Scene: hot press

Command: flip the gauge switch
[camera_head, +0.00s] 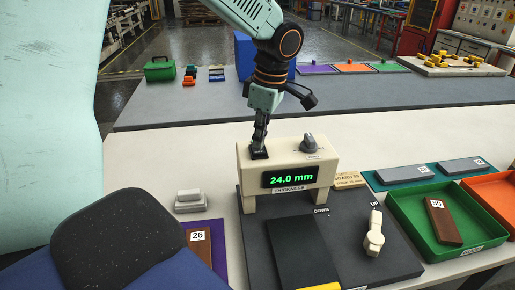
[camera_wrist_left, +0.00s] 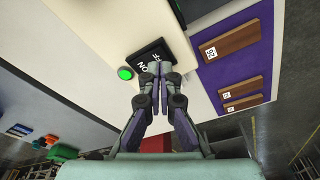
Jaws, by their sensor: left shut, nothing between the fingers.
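The thickness gauge (camera_head: 244,165) is a cream box on legs with a lit green display (camera_head: 291,177) reading 24.0 mm. Its black switch (camera_head: 259,154) sits on the top at the left; in the left wrist view the switch (camera_wrist_left: 146,54) shows ON and OFF lettering beside a lit green lamp (camera_wrist_left: 124,73). My left gripper (camera_head: 261,142) points down at the switch with its fingers shut and empty. In the left wrist view its fingertips (camera_wrist_left: 154,68) overlap the switch's near edge; I cannot tell whether they touch it. My right gripper is not in view.
A grey knob (camera_head: 309,141) stands on the gauge's right top. A dark press base with a cream lever (camera_head: 374,236) lies in front. A green tray (camera_head: 406,222) is at the right, and a purple mat (camera_wrist_left: 213,83) with brown boards is beside the gauge.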

